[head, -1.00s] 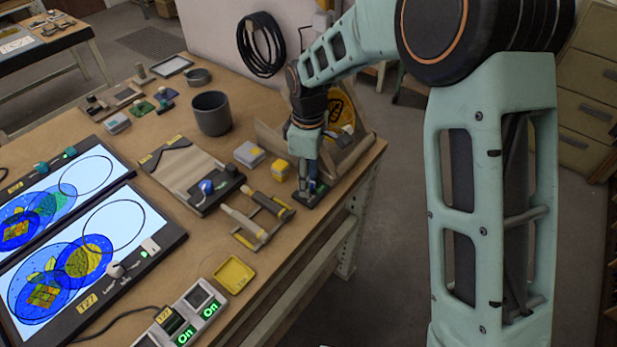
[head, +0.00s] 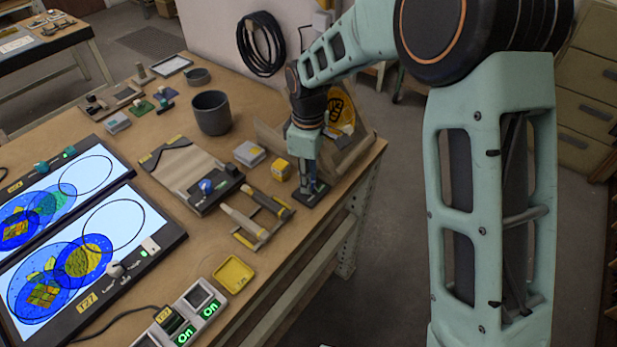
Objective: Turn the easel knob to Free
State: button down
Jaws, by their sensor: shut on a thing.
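The wooden easel (head: 268,135) stands at the right end of the workbench, with a round yellow-and-black piece (head: 340,108) on it. My gripper (head: 312,192) points down at the dark base (head: 309,200) at the easel's front. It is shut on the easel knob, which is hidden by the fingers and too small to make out. The knob's setting and any label beside it cannot be read from here.
A yellow block (head: 280,169) and a grey box (head: 249,153) stand just left of my gripper. A wooden frame tool (head: 262,222) lies in front. A dark cup (head: 211,113) and a board with a blue knob (head: 190,178) are farther left. The bench edge is close on the right.

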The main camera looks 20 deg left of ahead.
jog(key=m+b, duration=0.1)
jog(key=m, duration=0.4)
jog(key=m+b, duration=0.1)
jog(key=m, duration=0.5)
dwell(0.3)
jog(key=shift+m, duration=0.3)
jog(key=c, duration=1.7)
grip_release()
jog(key=shift+r, duration=0.1)
notch_tip(320, 180, up, 12)
jog(key=shift+f, duration=0.1)
